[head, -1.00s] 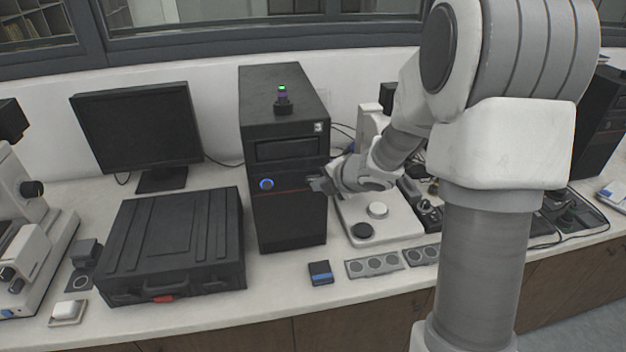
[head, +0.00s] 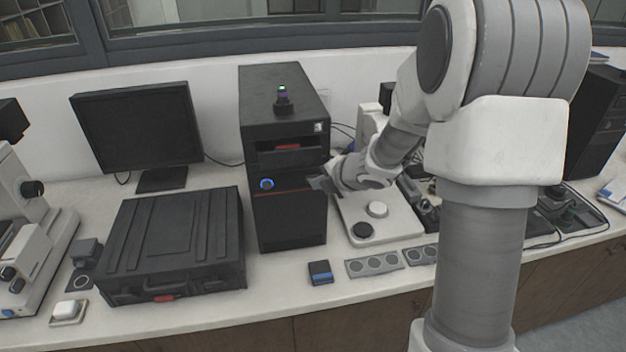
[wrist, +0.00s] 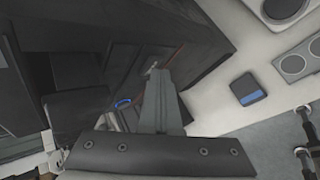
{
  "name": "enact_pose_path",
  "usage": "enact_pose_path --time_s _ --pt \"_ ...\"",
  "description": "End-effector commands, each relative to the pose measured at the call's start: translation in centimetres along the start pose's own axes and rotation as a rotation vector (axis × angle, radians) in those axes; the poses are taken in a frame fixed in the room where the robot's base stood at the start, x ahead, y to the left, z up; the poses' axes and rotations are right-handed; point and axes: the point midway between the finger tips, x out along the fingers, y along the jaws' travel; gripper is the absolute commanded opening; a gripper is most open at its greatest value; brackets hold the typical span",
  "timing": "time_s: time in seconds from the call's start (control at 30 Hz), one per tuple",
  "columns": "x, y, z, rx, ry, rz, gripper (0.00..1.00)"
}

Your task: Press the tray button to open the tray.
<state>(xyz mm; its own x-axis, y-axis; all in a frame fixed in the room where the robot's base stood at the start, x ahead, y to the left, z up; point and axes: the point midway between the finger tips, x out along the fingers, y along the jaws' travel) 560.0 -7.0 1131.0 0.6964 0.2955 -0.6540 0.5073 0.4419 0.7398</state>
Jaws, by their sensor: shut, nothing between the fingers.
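The mounting press (head: 290,222) is a tall black tower with a blue-ringed round button (head: 267,184) on its front. The ring also shows in the wrist view (wrist: 123,103). Above it, the wide tray opening (head: 287,147) shows a red piece inside. In the wrist view a dark block (wrist: 80,108), apparently the tray, stands out from the front. My gripper (head: 318,184) is shut and empty, in front of the right part of the tower's front, right of the blue ring. In the wrist view its fingers (wrist: 163,85) cover part of the front. I cannot tell whether they touch it.
A black case (head: 170,235) lies left of the tower, with a monitor (head: 137,130) behind it. A white-based instrument (head: 395,228) stands to the right. A small blue-black box (head: 320,272) and grey plates with round discs (head: 374,265) lie in front on the bench.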

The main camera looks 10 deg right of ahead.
Motion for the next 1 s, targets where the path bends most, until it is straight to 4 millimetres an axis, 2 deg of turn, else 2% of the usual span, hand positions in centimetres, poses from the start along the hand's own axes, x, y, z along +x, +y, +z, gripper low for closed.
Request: enact_pose_path --time_s 0.3,0.67,1.0 --pt "-1.0 -0.7 -0.7 0.001 -0.001 0.001 0.0" --pt "-1.2 -0.9 -0.8 0.0 -0.001 0.001 0.0" --pt "-3.5 -2.6 -2.5 0.0 -0.002 0.001 0.0"
